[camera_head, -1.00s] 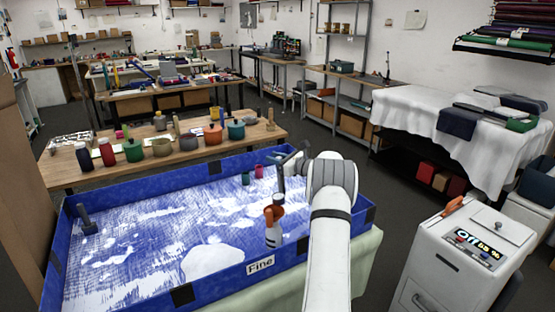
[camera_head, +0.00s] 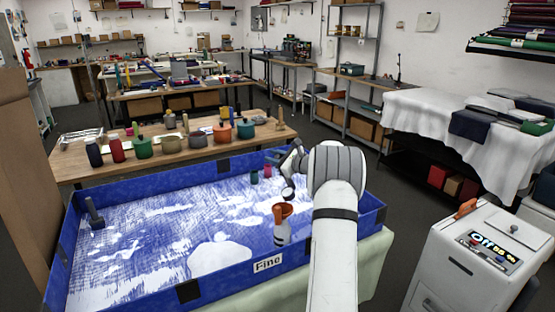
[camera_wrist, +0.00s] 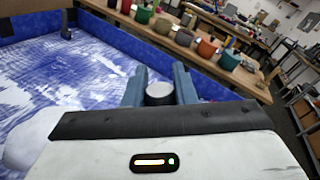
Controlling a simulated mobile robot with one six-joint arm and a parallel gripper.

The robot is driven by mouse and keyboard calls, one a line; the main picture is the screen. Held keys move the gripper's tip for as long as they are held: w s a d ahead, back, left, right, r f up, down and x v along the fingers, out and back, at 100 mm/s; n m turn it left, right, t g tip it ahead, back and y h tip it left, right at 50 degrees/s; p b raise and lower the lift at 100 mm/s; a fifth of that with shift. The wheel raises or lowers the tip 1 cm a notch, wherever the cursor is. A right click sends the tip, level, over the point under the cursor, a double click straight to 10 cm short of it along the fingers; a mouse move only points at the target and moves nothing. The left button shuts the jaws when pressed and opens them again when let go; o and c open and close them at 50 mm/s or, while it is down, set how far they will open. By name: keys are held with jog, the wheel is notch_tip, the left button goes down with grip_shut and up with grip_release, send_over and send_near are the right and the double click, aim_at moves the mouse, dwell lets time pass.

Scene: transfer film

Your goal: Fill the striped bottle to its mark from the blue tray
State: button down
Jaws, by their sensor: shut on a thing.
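The blue tray (camera_head: 222,279), labelled "Fine", holds white powder in uneven patches. A bottle with orange and white bands (camera_head: 281,234) stands upright inside its front right part, with an orange funnel-like top (camera_head: 283,209). Its mark and fill level cannot be made out. My gripper (camera_head: 291,163) is above and slightly behind the bottle, shut on a small dark scoop-like thing (camera_head: 288,195). That thing shows a whitish round face close above the orange top, apparently apart from it. In the wrist view it sits between the blue-grey fingers as a short cylinder (camera_wrist: 159,92).
A green container (camera_head: 254,177) and a magenta one (camera_head: 267,172) stand near the tray's back wall. A dark handled tool (camera_head: 95,214) stands at its left. Pots and jars line the wooden table (camera_head: 190,152) behind. A white machine (camera_head: 470,262) reading "Off" stands right.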

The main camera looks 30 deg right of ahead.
jog(key=a+n+b, duration=0.1)
jog(key=b, duration=0.1)
jog(key=a+f+n+b, duration=0.1)
jog(key=a+b, duration=0.1)
jog(key=a+f+n+h+b, duration=0.1)
jog(key=a, duration=0.1)
jog(key=shift+s+a+f+n+g+b, duration=0.2)
jog(key=shift+s+n+g+b, duration=0.1)
jog(key=shift+b, duration=0.1)
jog(key=shift+s+a+f+n+h+b, duration=0.2)
jog(key=shift+a+f+n+b, duration=0.55)
jog(key=shift+b, duration=1.75)
jog(key=shift+w+a+f+n+h+b, duration=0.1)
jog(key=shift+a+f+n+h+b, duration=0.55)
jog(key=shift+b, duration=1.85)
jog(key=shift+n, duration=0.8)
jog(key=shift+s+a+f+b, duration=0.15)
jog(key=shift+a+f+b, duration=1.45)
jog(key=shift+b, duration=2.55)
